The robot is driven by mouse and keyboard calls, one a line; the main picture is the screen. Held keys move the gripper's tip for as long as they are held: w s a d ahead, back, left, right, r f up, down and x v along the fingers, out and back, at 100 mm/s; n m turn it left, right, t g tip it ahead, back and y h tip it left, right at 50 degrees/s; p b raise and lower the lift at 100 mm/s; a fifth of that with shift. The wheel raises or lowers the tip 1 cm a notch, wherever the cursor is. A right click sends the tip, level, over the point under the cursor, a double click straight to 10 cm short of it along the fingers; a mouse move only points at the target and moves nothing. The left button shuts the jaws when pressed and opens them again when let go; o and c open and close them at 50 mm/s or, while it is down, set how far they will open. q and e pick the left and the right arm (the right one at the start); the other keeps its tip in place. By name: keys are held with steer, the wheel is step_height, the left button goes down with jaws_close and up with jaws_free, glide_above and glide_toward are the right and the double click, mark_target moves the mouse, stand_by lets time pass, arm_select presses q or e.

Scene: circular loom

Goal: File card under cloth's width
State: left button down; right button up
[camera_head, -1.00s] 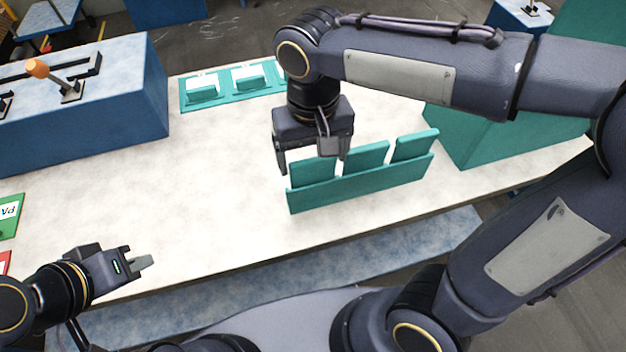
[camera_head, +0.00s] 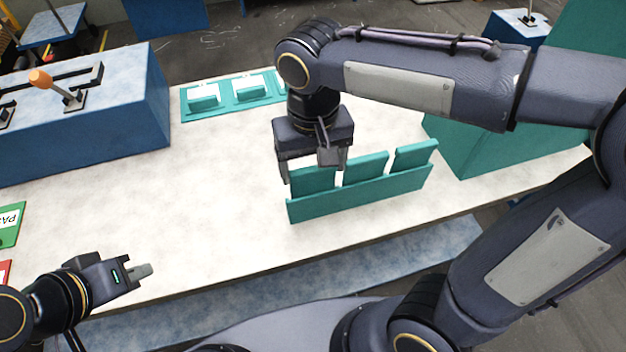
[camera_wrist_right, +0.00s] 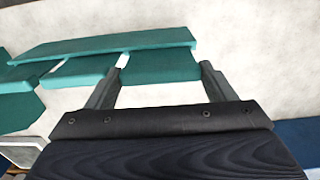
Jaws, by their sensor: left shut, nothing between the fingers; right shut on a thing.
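A teal rack (camera_head: 360,195) stands on the white table with three upright teal panels in a row behind its long front strip. My right gripper (camera_head: 314,168) is over its left end, pointing down, with one finger at each side edge of the leftmost panel (camera_head: 313,181). In the right wrist view, my right gripper (camera_wrist_right: 160,84) has that panel (camera_wrist_right: 160,66) between its fingers; finger contact is hard to see. My left gripper (camera_head: 143,271) is shut and empty near the table's front left edge. No loose card or cloth can be made out clearly.
A teal tray (camera_head: 222,108) with white squares and teal blocks lies at the back. A blue box (camera_head: 110,125) with an orange-knobbed lever (camera_head: 40,80) is at left. A green sign (camera_head: 10,222) lies at the left edge. A large teal block (camera_head: 480,145) stands at right.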

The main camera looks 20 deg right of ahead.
steer(key=shift+r, duration=0.35)
step_height(320, 180, up, 6)
steer(key=p, duration=0.6)
steer(key=shift+r, duration=0.2)
steer(key=shift+f, duration=0.1)
